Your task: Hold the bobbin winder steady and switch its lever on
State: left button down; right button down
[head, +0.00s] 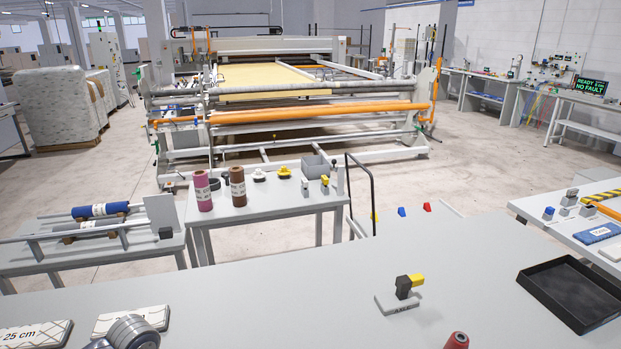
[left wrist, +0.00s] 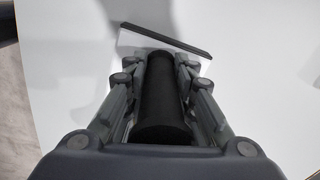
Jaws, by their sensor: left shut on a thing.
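A small device, probably the bobbin winder (head: 404,288), stands upright on the near table in the head view. It has a grey base with dark lettering, a black post and a yellow lever-like part (head: 417,281) pointing right. No gripper is at it. In the left wrist view my left gripper (left wrist: 163,85) is shut on a black cylinder (left wrist: 161,100). A pale plate with a dark edge (left wrist: 165,40) lies just beyond it. I cannot tell which object the cylinder belongs to. The left gripper's fingers do not show in the head view. My right gripper is not in view.
The table (head: 260,290) is clear between. A side table (head: 265,205) with spools stands beyond.

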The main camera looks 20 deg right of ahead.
pick_arm(q)
jog(key=c, duration=1.3)
grip_release()
jog(key=shift+s+d+f, duration=0.1)
jog(key=shift+s+f, duration=0.1)
jog(key=shift+f, duration=0.1)
jog(key=shift+w, duration=0.2)
jog(key=shift+r, duration=0.1)
jog(key=shift+r, duration=0.1)
